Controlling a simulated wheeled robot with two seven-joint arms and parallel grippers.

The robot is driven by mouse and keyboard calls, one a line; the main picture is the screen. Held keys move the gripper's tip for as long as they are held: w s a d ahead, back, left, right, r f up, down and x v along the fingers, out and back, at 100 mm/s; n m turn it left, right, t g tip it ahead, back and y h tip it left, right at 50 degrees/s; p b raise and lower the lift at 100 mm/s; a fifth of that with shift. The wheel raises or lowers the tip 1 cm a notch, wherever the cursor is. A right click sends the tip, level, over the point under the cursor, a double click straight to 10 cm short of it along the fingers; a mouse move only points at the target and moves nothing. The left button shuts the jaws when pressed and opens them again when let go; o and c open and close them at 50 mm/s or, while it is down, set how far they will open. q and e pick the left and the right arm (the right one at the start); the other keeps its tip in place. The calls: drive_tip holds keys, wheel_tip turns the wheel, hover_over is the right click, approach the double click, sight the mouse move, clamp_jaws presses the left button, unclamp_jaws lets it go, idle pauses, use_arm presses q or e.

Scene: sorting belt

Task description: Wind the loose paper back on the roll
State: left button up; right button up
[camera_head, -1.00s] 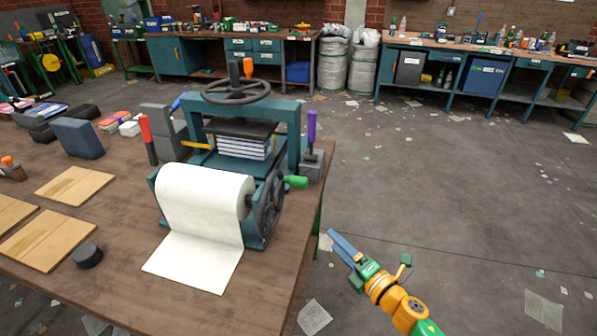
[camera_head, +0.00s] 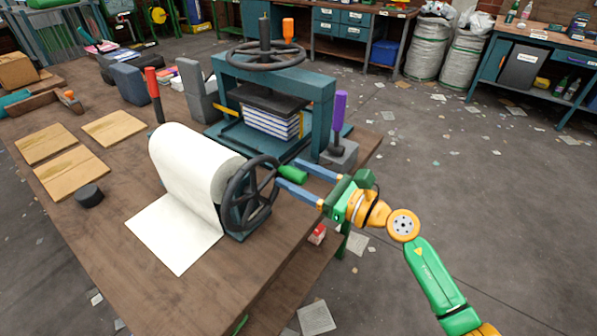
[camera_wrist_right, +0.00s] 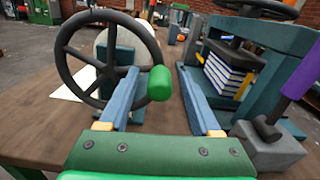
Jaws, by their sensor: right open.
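The white paper roll (camera_head: 190,165) sits on its stand at the near side of the table, with a loose sheet (camera_head: 175,233) lying flat on the tabletop. A dark spoked wheel (camera_head: 249,197) with a green handle (camera_head: 292,173) is at the roll's right end. They also show in the right wrist view, the wheel (camera_wrist_right: 104,62) at left and the green handle (camera_wrist_right: 159,83) between the finger lines. My right gripper (camera_head: 297,176) is open, its two blue fingers on either side of the handle; contact cannot be told. My left gripper is not in view.
A teal press (camera_head: 272,105) with stacked paper stands behind the roll. A purple-handled tool (camera_head: 340,118) in a grey block is close to my right fingers. A black puck (camera_head: 89,195) and cardboard pieces (camera_head: 70,172) lie at left.

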drive_tip(key=shift+d, duration=0.1)
clamp_jaws()
idle(1.3)
